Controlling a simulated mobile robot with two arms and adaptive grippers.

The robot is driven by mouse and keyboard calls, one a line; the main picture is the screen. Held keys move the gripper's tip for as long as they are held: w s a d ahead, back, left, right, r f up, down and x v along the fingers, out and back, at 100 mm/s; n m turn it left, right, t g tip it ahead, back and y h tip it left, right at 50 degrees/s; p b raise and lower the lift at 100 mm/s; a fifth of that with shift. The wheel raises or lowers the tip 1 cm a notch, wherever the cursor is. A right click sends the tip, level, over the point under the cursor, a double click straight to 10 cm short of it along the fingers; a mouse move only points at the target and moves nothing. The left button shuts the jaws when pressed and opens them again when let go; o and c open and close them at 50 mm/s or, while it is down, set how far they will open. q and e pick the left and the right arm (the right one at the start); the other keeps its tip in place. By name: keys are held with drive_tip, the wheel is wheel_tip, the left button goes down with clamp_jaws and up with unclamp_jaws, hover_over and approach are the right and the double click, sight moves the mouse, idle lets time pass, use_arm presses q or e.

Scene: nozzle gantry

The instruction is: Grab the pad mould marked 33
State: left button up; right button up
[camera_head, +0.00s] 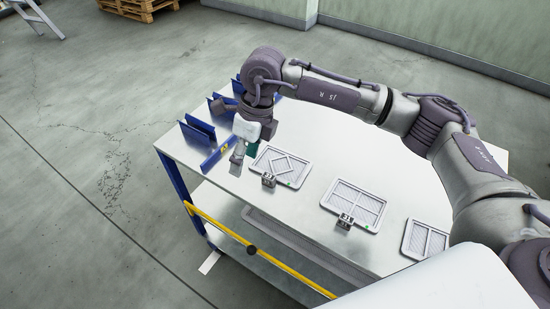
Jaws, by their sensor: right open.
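Three light grey rectangular pad moulds lie flat on the table (300,135), each with a raised pattern. The left one (283,167) has a diamond pattern and a small dark numbered tag (268,181) at its front edge. The middle one (354,204) has a cross-bar pattern and a similar tag (345,221). The right one (424,240) is partly hidden by my arm. The tag numbers are too small to read surely, so I cannot tell which is 33. My right gripper (240,158) is open and points down, left of the diamond mould. My left gripper is out of view.
Blue upright holders (198,132) stand along the table's left side, close to my right gripper. A yellow rail (270,255) runs along the front, above a lower shelf (232,225). A pallet (140,8) lies far back. Floor to the left is clear.

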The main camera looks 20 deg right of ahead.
drive_tip(key=w+d+h, duration=0.3)
drive_tip(key=d, duration=0.4)
drive_tip(key=p, duration=0.1)
hover_over(270, 175)
drive_tip(key=shift+m+t, duration=0.3)
drive_tip(key=f, duration=0.6)
drive_tip(key=shift+w+d+f, duration=0.1)
drive_tip(key=shift+w+f, duration=0.05)
drive_tip(key=shift+w, duration=0.1)
drive_tip(key=f+p, duration=0.2)
drive_tip(key=f, duration=0.3)
drive_tip(key=shift+s+f, duration=0.2)
drive_tip(key=shift+f, duration=0.25)
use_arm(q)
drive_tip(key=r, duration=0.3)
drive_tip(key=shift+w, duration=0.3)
use_arm(e)
drive_tip(key=shift+w, duration=0.1)
clamp_jaws()
